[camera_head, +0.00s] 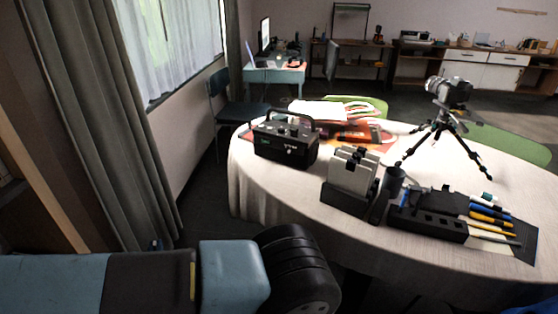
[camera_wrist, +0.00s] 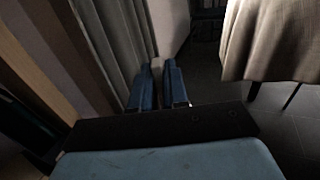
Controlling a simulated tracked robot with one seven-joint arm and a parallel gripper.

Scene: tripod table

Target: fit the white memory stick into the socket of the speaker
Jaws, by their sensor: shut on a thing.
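The speaker (camera_head: 285,143) is a black box with a carry handle, upright near the left end of the table. I cannot make out its socket at this size. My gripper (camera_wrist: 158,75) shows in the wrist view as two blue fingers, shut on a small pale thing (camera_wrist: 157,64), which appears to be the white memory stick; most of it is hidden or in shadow. My gripper is off the table, over the floor by the curtain, well apart from the speaker. In the head view, my arm crosses the lower left and its gripper is out of sight.
The cloth-covered table (camera_head: 250,189) also holds a black holder with pale panels (camera_head: 351,172), a dark cup (camera_head: 393,182), a black organiser (camera_head: 427,222) with pens, and a camera on a tripod (camera_head: 441,125). Grey curtains (camera_head: 100,110) hang at left. Dark floor lies between curtain and table.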

